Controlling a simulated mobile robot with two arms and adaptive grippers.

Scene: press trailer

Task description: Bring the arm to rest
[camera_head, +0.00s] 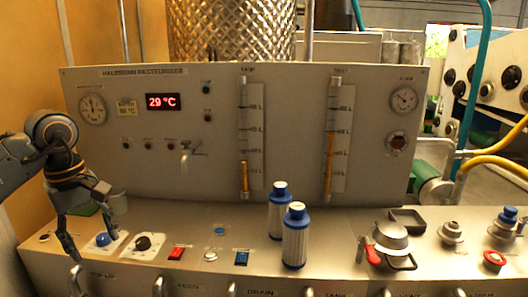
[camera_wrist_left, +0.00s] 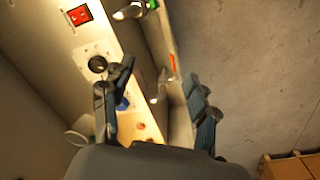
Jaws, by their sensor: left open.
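My left arm comes in from the left in the head view. My left gripper (camera_head: 97,250) points down at the left end of the console (camera_head: 330,222), with its fingers apart and nothing between them. A blue knob (camera_head: 103,240) on a white plate lies by the fingers, and a black knob (camera_head: 143,242) is just right of it. In the left wrist view the gripper (camera_wrist_left: 160,75) has its two fingers spread over the console's front edge. The blue knob (camera_wrist_left: 122,104) is partly hidden behind one finger there. Whether a finger touches it I cannot tell. My right gripper is out of view.
The upright panel (camera_head: 220,100) with gauges stands behind the console. Two blue-capped bottles (camera_head: 295,240) stand mid-console. A round metal lid (camera_head: 390,236) and valves are to the right. Handles (camera_head: 168,278) line the front edge. The wrist view shows open floor (camera_wrist_left: 270,70) and a cardboard box (camera_wrist_left: 290,167).

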